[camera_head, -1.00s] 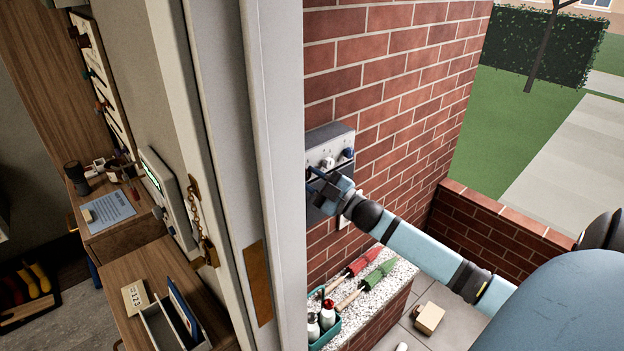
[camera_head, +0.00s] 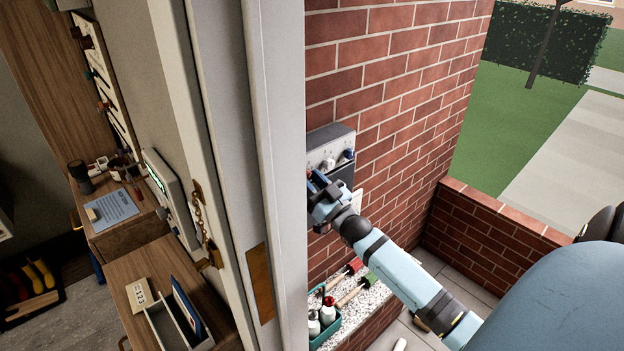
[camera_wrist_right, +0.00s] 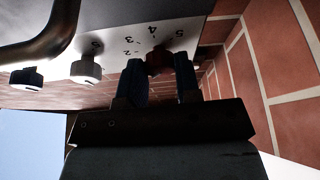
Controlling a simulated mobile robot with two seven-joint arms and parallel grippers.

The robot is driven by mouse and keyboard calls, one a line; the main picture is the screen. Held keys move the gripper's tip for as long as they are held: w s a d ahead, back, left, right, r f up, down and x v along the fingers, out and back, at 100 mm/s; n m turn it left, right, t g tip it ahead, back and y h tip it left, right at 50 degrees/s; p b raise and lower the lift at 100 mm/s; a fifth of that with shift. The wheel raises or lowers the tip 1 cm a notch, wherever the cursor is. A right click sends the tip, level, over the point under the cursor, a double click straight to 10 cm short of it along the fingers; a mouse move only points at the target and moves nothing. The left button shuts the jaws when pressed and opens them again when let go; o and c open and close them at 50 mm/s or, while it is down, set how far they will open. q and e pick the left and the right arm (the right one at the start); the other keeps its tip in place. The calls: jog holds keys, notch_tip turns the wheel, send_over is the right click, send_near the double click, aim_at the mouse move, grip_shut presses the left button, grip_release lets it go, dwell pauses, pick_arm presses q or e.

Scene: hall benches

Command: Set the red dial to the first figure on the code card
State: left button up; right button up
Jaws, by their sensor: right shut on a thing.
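My right gripper (camera_head: 318,188) is at the front of a grey panel box (camera_head: 331,139) on the brick wall. In the right wrist view the gripper (camera_wrist_right: 160,68) is shut on the red dial (camera_wrist_right: 158,60), which is dark and mostly between the fingers. Figures 2, 3, 4 and 5 show around the dial, upside down; its pointer is hidden. The head view hides the dial behind the gripper. A small card (camera_head: 140,293) on the indoor bench bears figures that look like 123; I cannot tell whether it is the code card. My left gripper is out of view.
A dark curved bar (camera_wrist_right: 40,38) crosses nearby. The door frame (camera_head: 280,150) stands left of the panel. Below is a ledge with a teal caddy (camera_head: 325,320) and hand tools (camera_head: 355,289).

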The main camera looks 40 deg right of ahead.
jog(key=shift+m+h, duration=0.4)
jog(key=shift+m, duration=0.2)
jog(key=o, duration=0.9)
jog(key=shift+b+v, duration=1.55)
jog(key=shift+v, duration=5.4)
jog(key=shift+w, duration=0.1)
